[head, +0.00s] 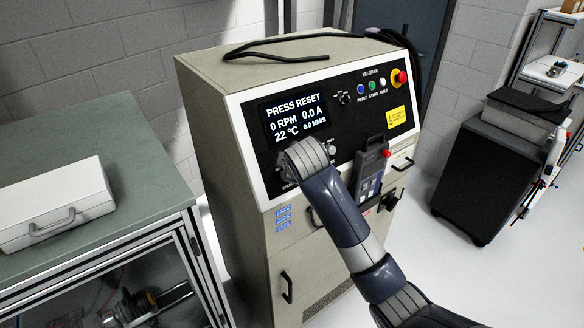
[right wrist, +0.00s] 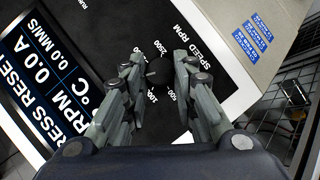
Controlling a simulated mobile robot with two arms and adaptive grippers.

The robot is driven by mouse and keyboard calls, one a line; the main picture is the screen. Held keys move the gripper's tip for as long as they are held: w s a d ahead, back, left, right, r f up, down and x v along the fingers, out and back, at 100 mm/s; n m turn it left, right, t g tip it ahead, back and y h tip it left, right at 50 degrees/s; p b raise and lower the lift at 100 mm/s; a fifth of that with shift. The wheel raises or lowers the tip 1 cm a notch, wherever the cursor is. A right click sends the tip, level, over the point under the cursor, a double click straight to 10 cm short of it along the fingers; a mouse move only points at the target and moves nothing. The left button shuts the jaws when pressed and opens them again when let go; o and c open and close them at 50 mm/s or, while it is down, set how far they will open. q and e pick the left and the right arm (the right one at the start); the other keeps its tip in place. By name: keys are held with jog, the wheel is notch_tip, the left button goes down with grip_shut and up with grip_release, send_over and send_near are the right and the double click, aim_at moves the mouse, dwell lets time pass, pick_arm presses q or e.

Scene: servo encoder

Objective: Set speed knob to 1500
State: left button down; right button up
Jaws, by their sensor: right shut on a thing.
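The control panel (head: 345,118) is on the front of a beige machine cabinet. Its display (head: 295,117) reads PRESS RESET, 0 RPM, 0.0 A, 22 °C and 0.0 MM/S. In the right wrist view the round black speed knob (right wrist: 158,72) sits between the fingertips of my right gripper (right wrist: 157,66), which is shut on it. The label SPEED RPM (right wrist: 177,46) and marks such as 2500, 500 and 100 show around it. The knob's pointer is too dark to read. In the head view my right wrist hides the knob. My left gripper is not in view.
Blue, green and white buttons (head: 372,86) and a red emergency stop (head: 400,77) are at the panel's upper right. A handheld device (head: 370,172) hangs on the panel's right side. A green-topped bench (head: 130,165) with a white case (head: 55,203) stands at the left.

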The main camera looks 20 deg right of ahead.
dwell(0.4)
jog(key=o, duration=1.1)
jog(key=shift+d, duration=0.1)
jog(key=shift+c, duration=0.2)
jog(key=v, duration=1.2)
jog(key=shift+w, duration=0.15)
